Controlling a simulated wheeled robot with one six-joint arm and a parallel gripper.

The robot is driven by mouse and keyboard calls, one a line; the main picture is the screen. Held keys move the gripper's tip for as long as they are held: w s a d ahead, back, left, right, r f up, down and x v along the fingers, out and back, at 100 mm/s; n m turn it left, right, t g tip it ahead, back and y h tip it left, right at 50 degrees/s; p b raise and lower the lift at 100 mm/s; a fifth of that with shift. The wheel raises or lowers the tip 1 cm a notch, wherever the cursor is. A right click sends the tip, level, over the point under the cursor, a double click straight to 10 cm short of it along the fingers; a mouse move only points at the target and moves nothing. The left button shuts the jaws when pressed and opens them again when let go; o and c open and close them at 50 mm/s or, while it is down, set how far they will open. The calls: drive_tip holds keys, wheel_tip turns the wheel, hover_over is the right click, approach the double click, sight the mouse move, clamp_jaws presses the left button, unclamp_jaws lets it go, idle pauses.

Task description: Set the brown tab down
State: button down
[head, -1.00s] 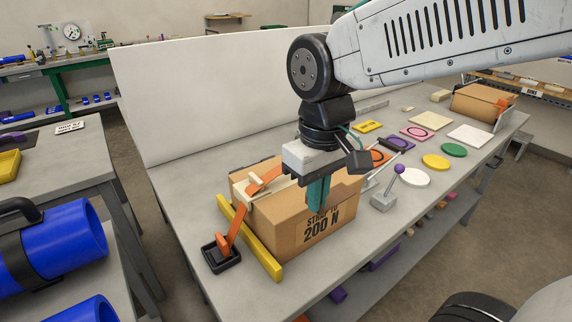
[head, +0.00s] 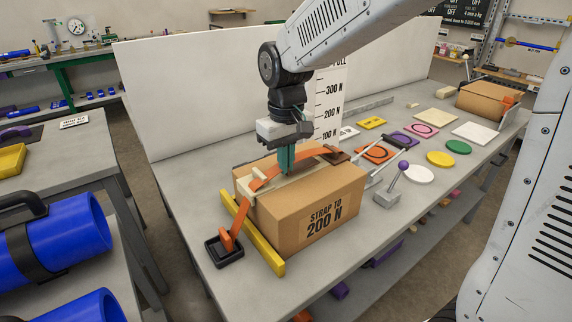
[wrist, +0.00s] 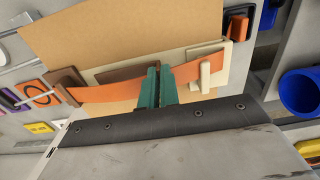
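The brown tab (head: 337,156) is at the right end of the orange strap (head: 312,153), by the far right edge of the cardboard box's top. In the wrist view a brown block (wrist: 61,80) shows at the strap's left end. My gripper (head: 286,172) points down over the box, to the left of the brown tab and apart from it. In the wrist view its teal fingers (wrist: 158,88) are close together, over the middle of the strap. The strap passes behind them. I cannot tell whether they pinch anything; the fingertips are partly hidden.
The cardboard box (head: 310,205) stands on the grey bench, with a yellow bar (head: 252,235) and a black strap anchor (head: 224,250) on its left. A force scale (head: 328,105) stands behind. A purple-knobbed lever (head: 390,190) and coloured discs lie to the right.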

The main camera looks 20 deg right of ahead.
drive_tip(key=shift+f, duration=0.6)
drive_tip(key=shift+f, duration=0.1)
drive_tip(key=c, duration=1.6)
unclamp_jaws()
drive_tip(key=shift+c, duration=0.2)
wheel_tip(320, 180, up, 12)
drive_tip(key=s+d+f+m, duration=0.1)
drive_tip(key=s+d+f, duration=0.1)
drive_tip(key=s, duration=0.6)
drive_tip(key=s+d+f+m+t, duration=0.1)
drive_tip(key=s+d, duration=0.3)
drive_tip(key=s, duration=0.4)
drive_tip(key=s+d+f+m, duration=0.1)
drive_tip(key=s+d+f, duration=0.2)
drive_tip(key=s, duration=0.5)
drive_tip(key=shift+d+m, duration=0.3)
drive_tip(key=shift+d, duration=0.05)
drive_tip(key=shift+s, duration=0.1)
